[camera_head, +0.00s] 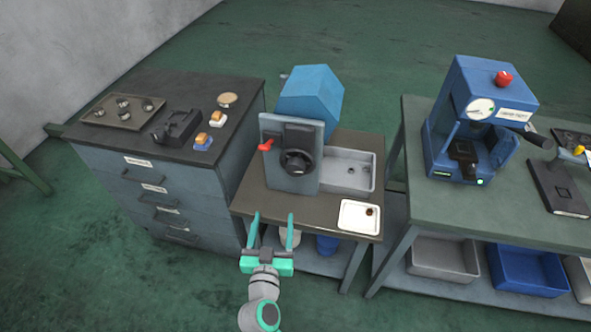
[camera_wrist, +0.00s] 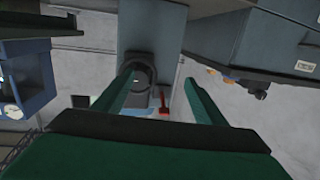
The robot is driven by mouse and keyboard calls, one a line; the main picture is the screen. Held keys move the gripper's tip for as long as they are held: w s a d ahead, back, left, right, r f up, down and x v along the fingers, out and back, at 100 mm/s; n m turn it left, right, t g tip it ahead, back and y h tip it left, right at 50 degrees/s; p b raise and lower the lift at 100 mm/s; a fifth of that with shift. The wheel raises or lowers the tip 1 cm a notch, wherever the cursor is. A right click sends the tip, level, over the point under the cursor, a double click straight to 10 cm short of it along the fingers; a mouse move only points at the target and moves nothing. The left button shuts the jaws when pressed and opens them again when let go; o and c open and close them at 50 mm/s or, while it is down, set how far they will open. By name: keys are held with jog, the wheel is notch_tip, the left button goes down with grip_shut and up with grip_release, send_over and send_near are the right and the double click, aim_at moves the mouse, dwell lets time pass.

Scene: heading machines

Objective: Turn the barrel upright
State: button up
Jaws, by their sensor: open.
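A blue faceted barrel (camera_head: 311,92) sits behind a grey upright plate (camera_head: 278,176) on the middle bench; it looks tilted, but its mouth is hidden. On the plate's front are a black round handwheel (camera_head: 297,162) and a red lever (camera_head: 266,145). My gripper (camera_head: 272,219) is open and empty, in front of the bench's front edge and below the handwheel in the picture. In the wrist view, the handwheel (camera_wrist: 139,72) shows between my open fingers (camera_wrist: 156,88), with the red lever (camera_wrist: 164,106) beside it. I see nothing touching my fingers.
A drawer cabinet (camera_head: 170,190) adjoins on the left. A blue press (camera_head: 470,140) stands on the green table at right. Bins lie below.

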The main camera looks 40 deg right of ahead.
aim_at(294, 172)
jog(key=w+d+r+m+h, duration=0.1)
jog(key=w+d, duration=0.2)
jog(key=d, duration=0.1)
jog(key=w+d+r+m+g+h, duration=0.1)
jog(key=w+d+r, duration=0.1)
jog(key=d, duration=0.3)
jog(key=w+d+r+h, duration=0.1)
jog(key=w+d+r, duration=0.1)
jog(key=w+d, duration=0.2)
jog(key=shift+d+m+g, duration=0.4)
jog(key=shift+d, duration=0.15)
